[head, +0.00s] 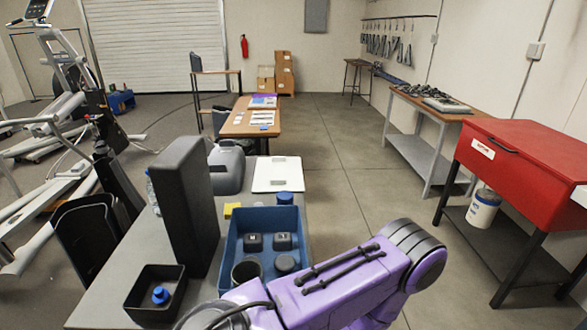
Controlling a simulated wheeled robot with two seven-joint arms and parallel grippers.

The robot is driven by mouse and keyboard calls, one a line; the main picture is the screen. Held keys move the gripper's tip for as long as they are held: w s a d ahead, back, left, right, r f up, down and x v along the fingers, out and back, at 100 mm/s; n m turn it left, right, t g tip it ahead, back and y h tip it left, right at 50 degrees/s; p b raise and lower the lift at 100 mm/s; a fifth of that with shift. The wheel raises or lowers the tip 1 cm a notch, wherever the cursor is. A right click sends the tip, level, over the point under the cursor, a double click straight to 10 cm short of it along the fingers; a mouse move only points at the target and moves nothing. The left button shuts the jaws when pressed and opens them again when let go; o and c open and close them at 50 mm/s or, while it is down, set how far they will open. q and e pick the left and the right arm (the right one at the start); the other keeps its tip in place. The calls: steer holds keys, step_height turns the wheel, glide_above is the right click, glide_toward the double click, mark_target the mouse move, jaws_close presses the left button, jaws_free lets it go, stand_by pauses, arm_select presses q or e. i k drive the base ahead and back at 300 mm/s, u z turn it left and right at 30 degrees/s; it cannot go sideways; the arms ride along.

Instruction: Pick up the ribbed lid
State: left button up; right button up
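I cannot tell for sure which thing is the ribbed lid. A dark round piece (285,263) lies in the blue tray (233,243), beside a dark open cup (247,269); its ribs are too small to make out. A small blue cap (160,295) sits inside a black open box (140,306) left of the tray. Another blue cap (285,197) stands behind the tray's far edge. My purple arm crosses the lower middle and covers the tray's near right part. Neither gripper shows.
A tall dark block (185,205) stands left of the tray on the grey table (110,294). Two dark square blocks (253,242) (283,241) lie in the tray. A white board (278,174) and grey jug (226,168) are behind. A red cabinet (530,165) stands right, beyond open floor.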

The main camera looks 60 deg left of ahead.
mark_target(274, 174)
steer(key=i, duration=2.4)
steer(key=u, duration=2.4)
steer(key=i, duration=3.7)
steer(key=u, duration=1.65)
